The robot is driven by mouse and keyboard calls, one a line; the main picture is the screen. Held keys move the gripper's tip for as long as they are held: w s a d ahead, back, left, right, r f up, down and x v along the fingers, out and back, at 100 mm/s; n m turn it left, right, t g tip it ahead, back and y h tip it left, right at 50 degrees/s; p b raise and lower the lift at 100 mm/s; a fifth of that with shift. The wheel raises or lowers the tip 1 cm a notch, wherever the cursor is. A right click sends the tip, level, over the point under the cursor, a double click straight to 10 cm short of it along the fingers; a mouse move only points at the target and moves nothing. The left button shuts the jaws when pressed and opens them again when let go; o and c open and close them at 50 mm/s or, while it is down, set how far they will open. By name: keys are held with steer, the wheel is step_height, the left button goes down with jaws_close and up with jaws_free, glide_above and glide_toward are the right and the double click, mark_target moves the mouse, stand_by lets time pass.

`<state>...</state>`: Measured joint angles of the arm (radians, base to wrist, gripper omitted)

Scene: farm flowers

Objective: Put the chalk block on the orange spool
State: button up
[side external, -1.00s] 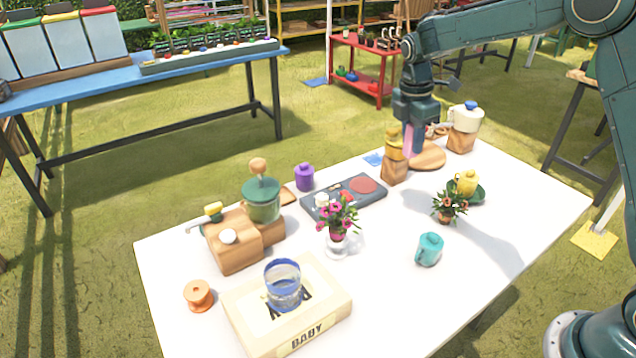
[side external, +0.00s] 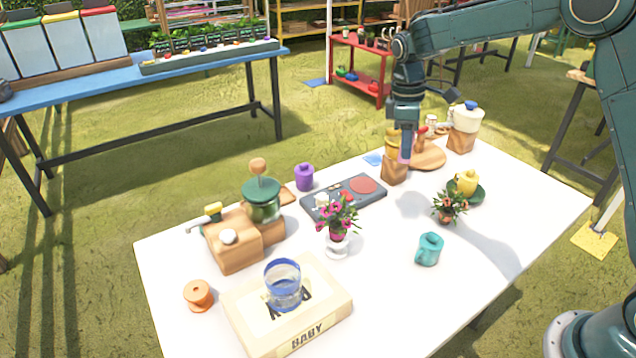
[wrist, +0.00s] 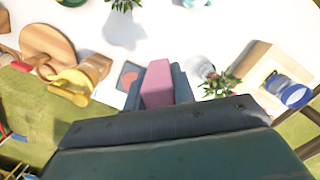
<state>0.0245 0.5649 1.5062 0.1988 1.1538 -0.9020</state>
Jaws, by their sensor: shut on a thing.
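In the side view the block overlaps the edge of a yellow-topped wooden container (side external: 394,168). The orange spool (side external: 198,295) stands at the table's front left corner, well apart from my gripper. Its top looks bare. I cannot make out the spool in the wrist view.
A box-like book (side external: 318,335) with a blue-rimmed glass (side external: 283,288) stands beside the spool. A pink-flower vase (side external: 337,240), dark tray (side external: 325,208), wooden block with a green pot (side external: 262,205) and teal mug (side external: 429,250) stand between. The front right tabletop is clear.

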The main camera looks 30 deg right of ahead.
steer(key=a+m, duration=0.1)
steer(key=m, duration=0.2)
steer(key=s+a+m, duration=0.1)
steer(key=m, duration=0.3)
steer(key=s+a+m+y, duration=0.1)
steer(key=a+m, duration=0.1)
steer(key=m, duration=0.2)
steer(key=shift+s+r, duration=0.1)
steer(key=shift+r, duration=0.3)
steer(key=shift+d, duration=0.1)
steer(key=shift+d+f+n, duration=0.2)
steer(key=shift+d+n, duration=0.25)
steer(key=shift+n, duration=0.3)
steer(key=shift+d+f+n, duration=0.2)
steer(key=shift+d+n, duration=0.25)
steer(key=shift+n, duration=0.3)
steer(key=shift+f, duration=0.15)
step_height(320, 180, down, 20)
steer(key=shift+r, duration=0.15)
stand_by(0.4)
